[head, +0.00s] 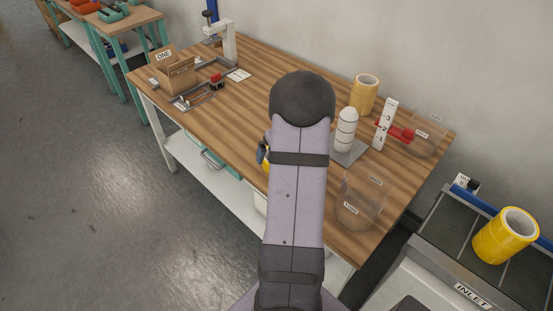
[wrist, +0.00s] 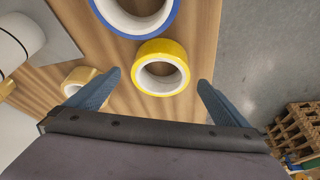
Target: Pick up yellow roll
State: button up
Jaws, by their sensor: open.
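In the wrist view a yellow roll (wrist: 161,47) with a white core lies on the wooden table, near its edge. My gripper (wrist: 159,79) is open, with one blue finger to the left of the roll and one to the right. Neither finger visibly touches it, and nothing is held. In the head view my arm hides most of the gripper and the roll; only a bit of yellow (head: 266,167) shows beside a dark blue finger.
A blue-edged roll (wrist: 138,28) lies just beyond the yellow one, and a small tan roll (wrist: 78,76) to the left. On the table (head: 215,122) stand a yellow-tan stack (head: 364,95), a white roll stack (head: 346,130) and clear containers. A bigger yellow roll (head: 492,243) rests on the inlet conveyor.

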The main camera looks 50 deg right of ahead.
jog(key=shift+p+x, duration=0.75)
jog(key=shift+x, duration=1.75)
jog(key=shift+s, duration=0.1)
jog(key=c, duration=1.2)
